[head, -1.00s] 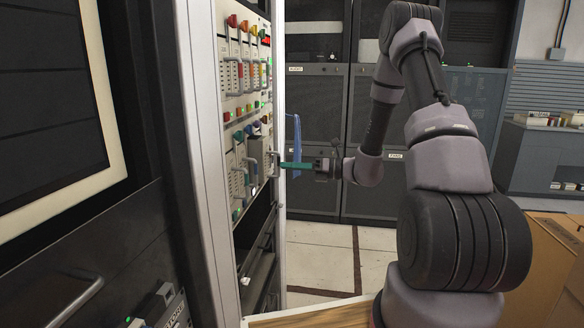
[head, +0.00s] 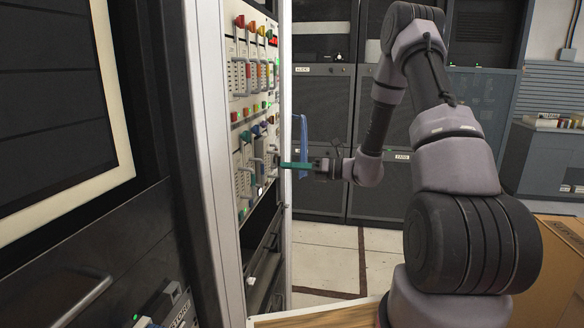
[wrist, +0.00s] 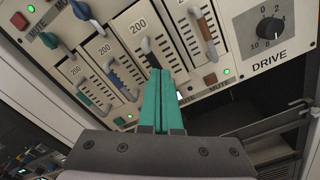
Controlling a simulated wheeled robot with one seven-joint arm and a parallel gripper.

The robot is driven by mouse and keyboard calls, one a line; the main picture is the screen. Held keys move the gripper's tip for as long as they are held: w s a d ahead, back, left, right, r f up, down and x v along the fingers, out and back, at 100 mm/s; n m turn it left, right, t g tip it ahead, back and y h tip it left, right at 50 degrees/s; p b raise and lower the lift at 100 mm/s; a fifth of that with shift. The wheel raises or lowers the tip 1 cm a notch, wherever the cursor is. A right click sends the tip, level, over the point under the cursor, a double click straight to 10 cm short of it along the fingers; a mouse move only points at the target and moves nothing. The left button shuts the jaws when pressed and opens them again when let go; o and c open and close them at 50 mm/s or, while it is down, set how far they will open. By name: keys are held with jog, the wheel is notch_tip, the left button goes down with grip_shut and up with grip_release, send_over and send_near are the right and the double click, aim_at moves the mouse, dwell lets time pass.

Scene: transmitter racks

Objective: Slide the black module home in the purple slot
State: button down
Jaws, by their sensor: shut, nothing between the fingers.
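My gripper (wrist: 158,72) has teal fingers, shut together with nothing between them. In the wrist view its tips are at the lower part of a module whose handle has a black end (wrist: 146,46); I take this for the black module. I cannot tell whether the tips touch it. In the head view my gripper (head: 284,165) is at the rack's front face, by the lower row of modules. No purple slot can be made out; the fingers cover part of the row.
The rack (head: 245,100) holds modules with coloured handles. A DRIVE panel with a black knob (wrist: 270,28) is right of the row. A dark opening (wrist: 245,112) lies below it. A blue strip (head: 303,135) hangs beside the rack edge. Cabinets (head: 322,120) stand behind.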

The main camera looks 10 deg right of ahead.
jog(key=shift+x, duration=1.4)
jog(key=shift+d, duration=0.1)
jog(key=v, duration=1.2)
jog(key=s+a+r+n+g+h, duration=0.3)
jog(key=s+r+n+h, duration=0.1)
jog(key=s+r+n, duration=0.3)
jog(key=s+a+r+n+g+h, duration=0.2)
jog(key=s+r+n+g+h, duration=0.15)
jog(key=s+n, duration=0.45)
jog(key=s+d+r+n+t+h, duration=0.5)
jog(key=s+r+n+t+h, duration=0.1)
jog(key=s+r+n, duration=0.4)
jog(key=shift+d+r+n+t+h, duration=0.2)
jog(key=shift+r+n+t+h, duration=0.15)
jog(key=shift+h, duration=0.2)
